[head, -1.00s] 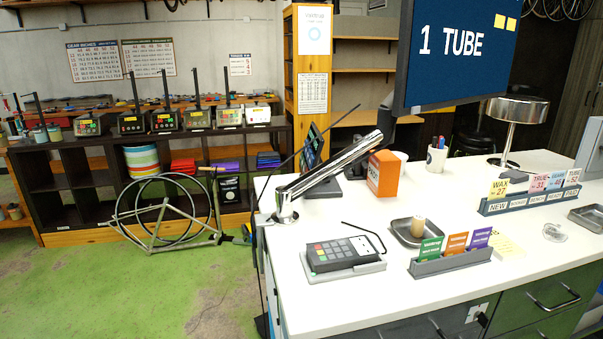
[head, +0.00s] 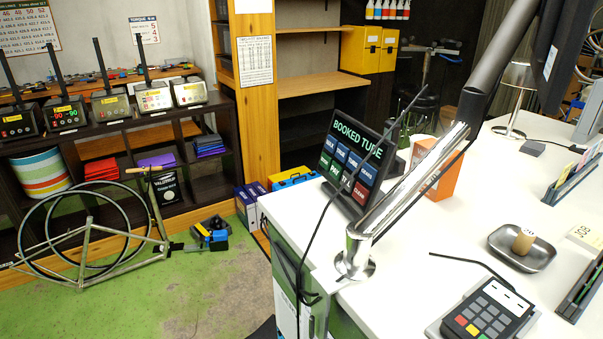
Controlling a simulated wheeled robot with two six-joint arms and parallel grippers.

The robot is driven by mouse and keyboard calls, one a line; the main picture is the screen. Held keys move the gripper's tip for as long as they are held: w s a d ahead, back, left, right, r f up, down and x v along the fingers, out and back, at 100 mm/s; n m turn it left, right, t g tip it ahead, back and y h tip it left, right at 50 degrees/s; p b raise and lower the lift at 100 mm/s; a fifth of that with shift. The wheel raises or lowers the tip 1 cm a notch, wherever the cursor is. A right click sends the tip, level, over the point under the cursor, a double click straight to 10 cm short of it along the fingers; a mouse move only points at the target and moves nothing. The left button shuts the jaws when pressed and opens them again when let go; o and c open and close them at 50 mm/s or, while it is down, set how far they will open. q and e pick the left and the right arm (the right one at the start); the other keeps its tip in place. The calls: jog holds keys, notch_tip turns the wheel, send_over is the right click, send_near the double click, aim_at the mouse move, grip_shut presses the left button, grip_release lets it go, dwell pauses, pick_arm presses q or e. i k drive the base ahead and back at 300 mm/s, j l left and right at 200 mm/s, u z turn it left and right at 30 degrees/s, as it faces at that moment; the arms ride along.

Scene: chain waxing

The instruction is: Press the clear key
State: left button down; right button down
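A dark touchscreen (head: 350,159) stands tilted on the left end of the white counter and reads "BOOKED TUBE". Below that text are rows of coloured keys, blue and green, with a red key (head: 361,193) at the lower right that seems to read CLEAR. A card terminal (head: 485,312) with grey, red and yellow keys lies nearer on the counter. Neither of my grippers shows in the head view.
The monitor arm's silver post (head: 355,259) stands at the counter's left corner. An orange box (head: 442,180) is right of the screen. A metal dish (head: 522,248) holds a small cork-coloured piece. Green floor and a bicycle frame (head: 91,238) lie left of the counter.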

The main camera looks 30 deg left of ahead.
aim_at(361, 193)
jog(key=i+j, duration=0.1)
jog(key=j, duration=1.7)
jog(key=i+j, duration=0.15)
jog(key=j, duration=0.75)
